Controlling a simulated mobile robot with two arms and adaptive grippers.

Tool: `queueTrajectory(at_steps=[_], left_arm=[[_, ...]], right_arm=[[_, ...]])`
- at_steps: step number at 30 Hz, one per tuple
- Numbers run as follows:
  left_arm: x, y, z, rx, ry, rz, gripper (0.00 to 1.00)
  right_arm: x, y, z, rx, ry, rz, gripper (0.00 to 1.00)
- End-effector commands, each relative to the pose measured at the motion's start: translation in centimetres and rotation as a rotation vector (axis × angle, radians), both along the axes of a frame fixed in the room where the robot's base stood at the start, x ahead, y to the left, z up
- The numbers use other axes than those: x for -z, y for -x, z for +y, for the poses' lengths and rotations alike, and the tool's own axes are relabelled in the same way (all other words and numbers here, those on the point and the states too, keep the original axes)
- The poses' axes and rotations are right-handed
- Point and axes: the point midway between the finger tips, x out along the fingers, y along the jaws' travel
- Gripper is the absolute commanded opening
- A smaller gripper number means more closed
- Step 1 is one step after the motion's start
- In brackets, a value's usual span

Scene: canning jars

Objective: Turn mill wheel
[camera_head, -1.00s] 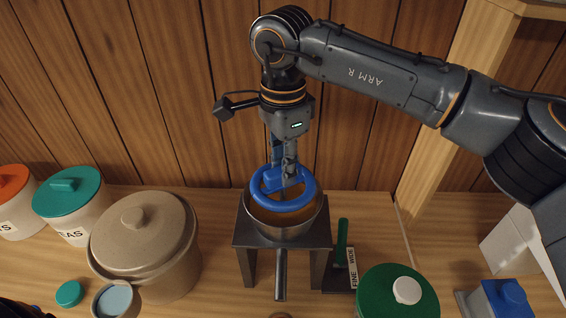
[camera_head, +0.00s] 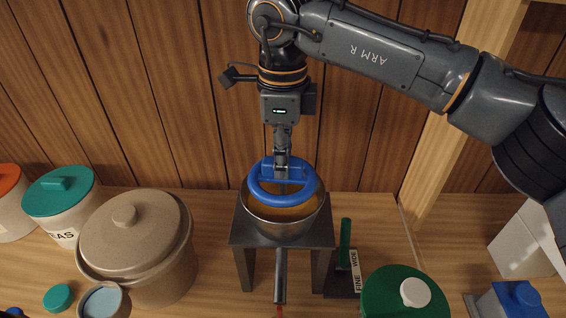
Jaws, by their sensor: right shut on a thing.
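The blue mill wheel (camera_head: 310,190) sits over a metal bowl (camera_head: 283,228) on a dark metal stand (camera_head: 238,238). Something orange shows inside the bowl below the wheel. My right gripper (camera_head: 282,172) reaches down from above and is shut on the wheel's raised blue crosspiece. The fingertips are partly hidden by the wheel. My left gripper is not in view.
A large lidded crock (camera_head: 140,245) and a teal-lidded canister (camera_head: 60,195) stand at left. A green lever (camera_head: 345,243) beside a "FINE WIDE" label (camera_head: 356,270) stands right of the stand. A green lid (camera_head: 385,298) and a blue-topped object (camera_head: 512,300) are at front right.

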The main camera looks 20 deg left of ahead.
Motion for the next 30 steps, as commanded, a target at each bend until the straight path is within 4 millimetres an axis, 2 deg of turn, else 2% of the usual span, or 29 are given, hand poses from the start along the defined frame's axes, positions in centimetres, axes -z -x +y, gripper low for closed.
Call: queueTrajectory(at_steps=[12,30], left_arm=[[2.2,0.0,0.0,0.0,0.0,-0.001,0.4],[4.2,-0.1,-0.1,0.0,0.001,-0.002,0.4]], right_arm=[[0.2,0.0,0.0,0.394,0.0,-0.001,0.0],[0.1,0.0,0.0,0.905,-0.002,-0.001,0.0]])
